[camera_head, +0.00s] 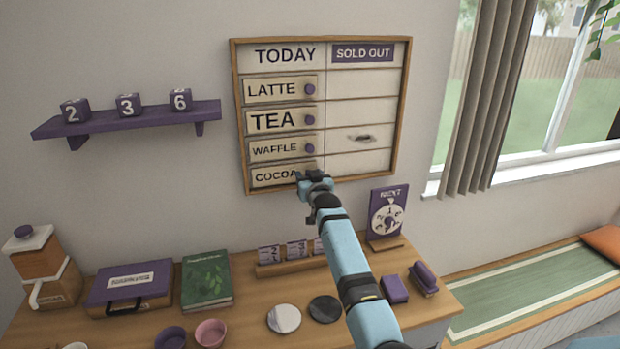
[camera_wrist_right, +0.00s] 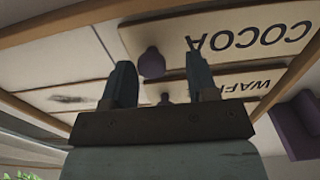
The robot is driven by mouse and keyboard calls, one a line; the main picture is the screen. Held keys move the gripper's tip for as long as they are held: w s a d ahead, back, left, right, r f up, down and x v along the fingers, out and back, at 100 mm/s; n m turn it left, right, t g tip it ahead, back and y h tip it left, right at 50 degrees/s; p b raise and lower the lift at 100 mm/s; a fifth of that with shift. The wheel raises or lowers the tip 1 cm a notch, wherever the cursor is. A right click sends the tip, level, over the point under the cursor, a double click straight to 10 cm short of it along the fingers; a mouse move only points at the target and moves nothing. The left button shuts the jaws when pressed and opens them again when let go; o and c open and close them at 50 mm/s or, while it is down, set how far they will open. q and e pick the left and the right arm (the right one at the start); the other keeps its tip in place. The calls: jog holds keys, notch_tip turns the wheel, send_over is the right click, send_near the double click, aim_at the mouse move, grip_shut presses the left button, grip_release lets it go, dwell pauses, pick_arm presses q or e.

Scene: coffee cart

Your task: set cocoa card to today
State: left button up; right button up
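The menu board (camera_head: 322,42) hangs on the wall with a TODAY column on the left and a SOLD OUT column on the right. The cocoa card (camera_head: 272,177) is in the bottom row under TODAY; it also shows upside down in the right wrist view (camera_wrist_right: 245,40). My right gripper (camera_head: 309,174) is at the card's right end and hides its knob in the head view. In the wrist view its fingers are apart, with the purple cocoa knob (camera_wrist_right: 151,62) showing between the fingertips; contact cannot be told. My left gripper is not in view.
Latte (camera_head: 271,90), tea (camera_head: 270,121) and waffle (camera_head: 273,150) cards sit above, under TODAY. A small grey mark (camera_head: 361,138) shows in the SOLD OUT column. A purple shelf (camera_head: 135,121) with number cubes is left. A dial sign (camera_head: 388,215) stands below right.

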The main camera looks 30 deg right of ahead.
jog(key=shift+d, duration=0.1)
jog(key=b+v, duration=0.2)
jog(key=v, duration=1.2)
jog(key=shift+w, duration=0.1)
jog(key=s+a+f+n+g+y+p, duration=0.1)
jog(key=s+a+f+n+g+y, duration=0.1)
jog(key=s+a+f, duration=0.55)
jog(key=s+a+f+n+g+y+p, duration=0.1)
jog(key=s+a+f+n+y, duration=0.15)
jog(key=s+f, duration=0.85)
jog(key=s+a+f+g+y, duration=0.1)
jog(key=s+a+f, duration=0.2)
jog(key=s, duration=0.3)
jog(key=s+a+f+g, duration=0.1)
jog(key=s+a+f, duration=0.2)
jog(key=s, duration=0.4)
jog(key=s+a+f+n+g+y, duration=0.1)
jog(key=s+a+f, duration=0.2)
jog(key=s, duration=0.3)
jog(key=shift+s+a+f+g+y, duration=0.25)
jog(key=shift+a+f+g+y, duration=0.1)
jog(key=shift+a, duration=0.35)
